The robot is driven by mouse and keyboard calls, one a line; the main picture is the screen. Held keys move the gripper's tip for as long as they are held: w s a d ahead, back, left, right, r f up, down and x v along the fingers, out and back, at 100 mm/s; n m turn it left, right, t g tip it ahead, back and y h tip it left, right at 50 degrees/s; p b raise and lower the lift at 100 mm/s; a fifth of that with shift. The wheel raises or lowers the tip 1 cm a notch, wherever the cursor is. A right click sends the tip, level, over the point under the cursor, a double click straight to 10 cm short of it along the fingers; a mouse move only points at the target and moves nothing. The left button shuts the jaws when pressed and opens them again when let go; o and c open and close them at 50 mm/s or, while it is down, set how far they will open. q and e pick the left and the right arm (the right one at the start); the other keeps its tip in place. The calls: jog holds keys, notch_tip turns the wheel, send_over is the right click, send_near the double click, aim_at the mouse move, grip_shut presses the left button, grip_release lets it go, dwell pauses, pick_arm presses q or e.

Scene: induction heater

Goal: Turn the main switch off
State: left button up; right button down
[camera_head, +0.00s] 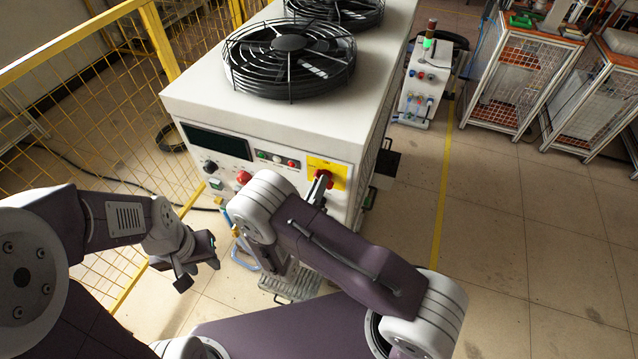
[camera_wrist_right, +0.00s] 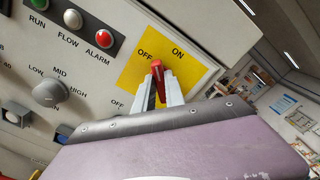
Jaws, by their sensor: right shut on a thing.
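The main switch is a red handle (camera_wrist_right: 157,72) on a yellow plate (camera_wrist_right: 190,72) marked OFF and ON, on the front of the white heater cabinet (camera_head: 262,118). In the wrist view the handle's tip lies just below the labels, nearer OFF. My right gripper (camera_wrist_right: 160,88) is shut on the handle, one finger on each side. In the head view my right gripper (camera_head: 320,182) reaches the yellow plate (camera_head: 340,174) and partly hides the switch. My left gripper (camera_head: 197,273) is in front of the cabinet, apart from it; its finger gap is unclear.
Beside the switch are RUN, FLOW and ALARM lamps (camera_wrist_right: 72,18), a grey LOW-MID-HIGH knob (camera_wrist_right: 48,92) and a red button (camera_head: 243,177). A yellow mesh fence (camera_head: 75,110) stands at left. The floor at right is open (camera_head: 530,230).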

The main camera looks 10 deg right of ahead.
pick_arm(q)
jog(key=shift+r, duration=0.25)
pick_arm(e)
jog(key=shift+n, duration=1.1)
jog(key=c, duration=1.4)
grip_release()
jog(key=shift+f, duration=0.1)
